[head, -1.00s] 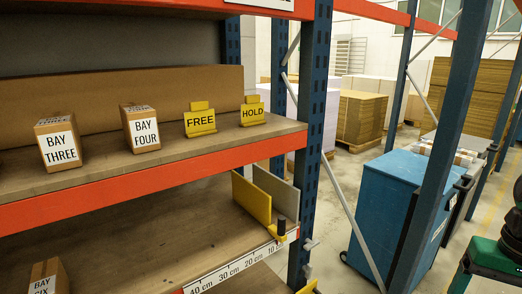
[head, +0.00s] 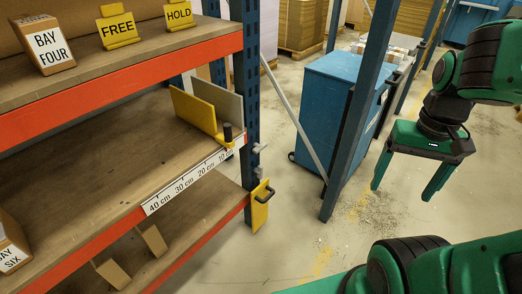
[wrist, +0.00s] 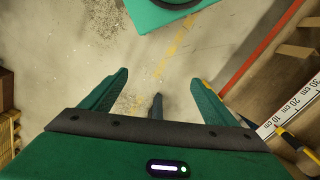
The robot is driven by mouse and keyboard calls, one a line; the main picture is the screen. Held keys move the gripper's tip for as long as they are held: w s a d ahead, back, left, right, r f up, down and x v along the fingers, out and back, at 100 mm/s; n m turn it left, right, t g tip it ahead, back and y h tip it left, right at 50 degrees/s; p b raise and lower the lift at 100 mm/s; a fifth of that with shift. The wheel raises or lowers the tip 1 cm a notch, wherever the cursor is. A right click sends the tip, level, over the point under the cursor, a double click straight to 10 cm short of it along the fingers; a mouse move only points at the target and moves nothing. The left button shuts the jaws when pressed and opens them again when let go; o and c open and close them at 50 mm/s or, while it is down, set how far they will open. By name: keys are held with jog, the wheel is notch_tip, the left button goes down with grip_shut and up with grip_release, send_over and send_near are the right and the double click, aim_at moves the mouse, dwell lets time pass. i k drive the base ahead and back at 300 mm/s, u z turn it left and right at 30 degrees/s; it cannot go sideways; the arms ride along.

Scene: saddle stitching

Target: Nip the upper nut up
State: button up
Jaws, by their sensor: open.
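Two small grey nut-like fittings stick out of the right side of the blue rack post (head: 248,80). The upper nut (head: 261,148) sits just above the lower nut (head: 256,168); both are too small to see how tightly they sit. My gripper (head: 401,193) is open and empty, fingers pointing down, over the floor well to the right of the nuts. In the wrist view my gripper (wrist: 157,85) has its fingers spread, with floor and a dark post between them. I cannot make out the nuts in the wrist view.
A yellow plate with a dark handle (head: 262,205) hangs at the post below the nuts. Another blue post (head: 358,110) and a blue cabinet (head: 335,105) stand between rack and gripper. A yellow divider (head: 193,110) stands on the middle shelf. The front floor is clear.

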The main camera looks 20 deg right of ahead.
aim_at(258, 148)
jog(key=u, duration=1.8)
jog(key=k, duration=1.15)
jog(key=z, duration=1.75)
jog(key=i, duration=1)
